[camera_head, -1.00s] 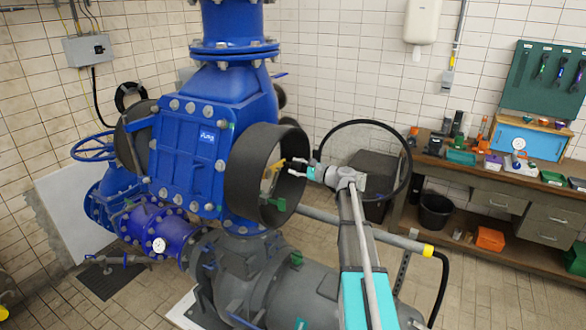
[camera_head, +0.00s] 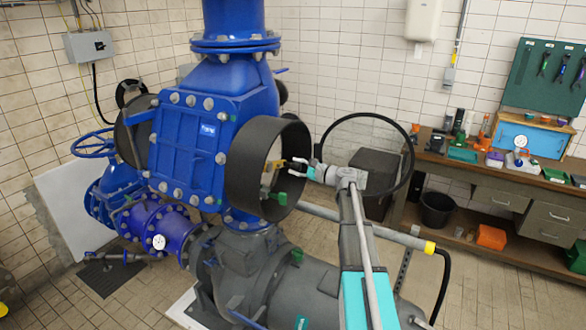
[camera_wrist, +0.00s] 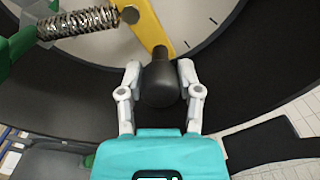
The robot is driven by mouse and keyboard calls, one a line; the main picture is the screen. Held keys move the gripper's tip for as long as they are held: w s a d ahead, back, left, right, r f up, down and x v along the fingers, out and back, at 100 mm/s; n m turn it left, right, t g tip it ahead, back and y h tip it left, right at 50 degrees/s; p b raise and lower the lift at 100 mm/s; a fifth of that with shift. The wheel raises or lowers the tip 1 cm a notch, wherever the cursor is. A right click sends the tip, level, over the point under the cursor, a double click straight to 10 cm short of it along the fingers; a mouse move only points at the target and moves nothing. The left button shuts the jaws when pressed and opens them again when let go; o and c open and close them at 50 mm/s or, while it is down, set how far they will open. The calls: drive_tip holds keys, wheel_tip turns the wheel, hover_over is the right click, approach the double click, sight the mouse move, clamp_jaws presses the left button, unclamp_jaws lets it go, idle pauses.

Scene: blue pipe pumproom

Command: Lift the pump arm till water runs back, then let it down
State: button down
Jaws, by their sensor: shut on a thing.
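The pump arm is a yellow lever (camera_wrist: 145,22) ending in a dark grey knob (camera_wrist: 160,82). In the wrist view my gripper (camera_wrist: 159,80) has its pale fingers on both sides of the knob and is shut on it. In the head view my gripper (camera_head: 302,169) sits at the open mouth of the black ring housing (camera_head: 240,165) on the blue pump (camera_head: 187,150), and the yellow lever (camera_head: 275,164) shows inside. A coil spring (camera_wrist: 80,26) lies left of the lever in the wrist view. I see no running water.
A grey pipe with a yellow end (camera_head: 428,247) runs below my arm. A workbench (camera_head: 470,180) with tools stands at the right wall.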

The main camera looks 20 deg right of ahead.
drive_tip(key=shift+s+d+f+b, duration=0.1)
drive_tip(key=shift+s+f+b, duration=0.1)
drive_tip(key=shift+f+b, duration=0.7)
drive_tip(key=shift+f, duration=0.15)
drive_tip(key=shift+s+a+f+b, duration=0.2)
drive_tip(key=shift+a+f+b, duration=0.1)
drive_tip(key=shift+f+b, duration=0.3)
drive_tip(key=shift+s+a+f+b, duration=0.2)
drive_tip(key=shift+a+f+b, duration=0.1)
drive_tip(key=shift+f+b, duration=0.25)
drive_tip(key=shift+r, duration=0.1)
drive_tip(key=c, duration=0.7)
unclamp_jaws()
drive_tip(key=shift+c, duration=0.2)
drive_tip(key=o, duration=0.4)
drive_tip(key=shift+w+d, duration=0.1)
